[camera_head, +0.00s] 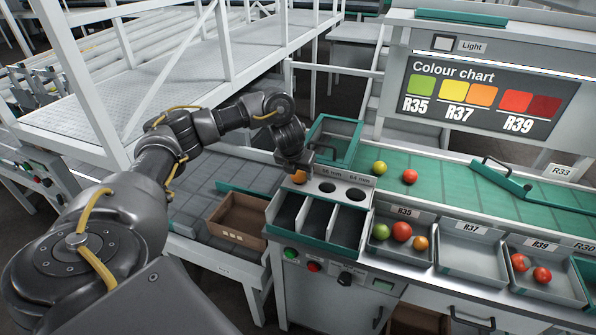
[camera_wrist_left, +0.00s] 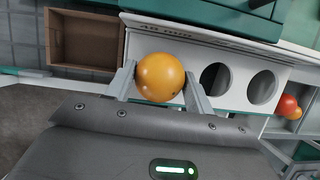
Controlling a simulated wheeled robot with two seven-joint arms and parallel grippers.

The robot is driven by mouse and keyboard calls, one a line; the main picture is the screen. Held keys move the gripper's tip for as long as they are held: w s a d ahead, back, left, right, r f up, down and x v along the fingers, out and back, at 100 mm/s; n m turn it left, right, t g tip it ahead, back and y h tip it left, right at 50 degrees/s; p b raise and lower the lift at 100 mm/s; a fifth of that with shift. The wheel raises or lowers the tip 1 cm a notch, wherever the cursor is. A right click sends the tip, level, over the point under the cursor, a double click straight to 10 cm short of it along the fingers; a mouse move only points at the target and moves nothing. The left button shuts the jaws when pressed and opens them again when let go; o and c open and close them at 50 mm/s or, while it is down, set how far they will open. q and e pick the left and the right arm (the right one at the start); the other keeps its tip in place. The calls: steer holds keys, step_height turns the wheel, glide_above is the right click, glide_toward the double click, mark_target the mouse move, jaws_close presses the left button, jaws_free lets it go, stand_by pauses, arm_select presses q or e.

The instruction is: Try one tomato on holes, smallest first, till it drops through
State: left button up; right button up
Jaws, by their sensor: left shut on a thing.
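My left gripper (camera_head: 298,170) is shut on an orange tomato (camera_head: 299,177), at the left end of the grey sizing plate (camera_head: 341,192). In the left wrist view the orange tomato (camera_wrist_left: 160,77) sits between the two fingers of the left gripper (camera_wrist_left: 160,88). Two open dark holes show to its right, a middle one (camera_head: 327,188) and a right one (camera_head: 355,195). The plate under the tomato is hidden, and I cannot tell whether they touch. Labels read 56 mm and 64 mm. My right gripper is not in view.
Three open compartments (camera_head: 334,203) lie below the plate. A brown box (camera_head: 238,238) stands left of them. A green tomato (camera_head: 379,168) and a red one (camera_head: 410,176) lie on the green belt. The R35 tray (camera_head: 408,252) and R39 tray (camera_head: 556,287) hold tomatoes; the R37 tray (camera_head: 474,262) is empty.

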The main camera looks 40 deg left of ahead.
arm_select(q)
steer(key=shift+w, duration=0.2)
steer(key=o, duration=0.8)
stand_by(1.1)
steer(key=shift+r+p, duration=3.1)
steer(key=shift+r, duration=0.4)
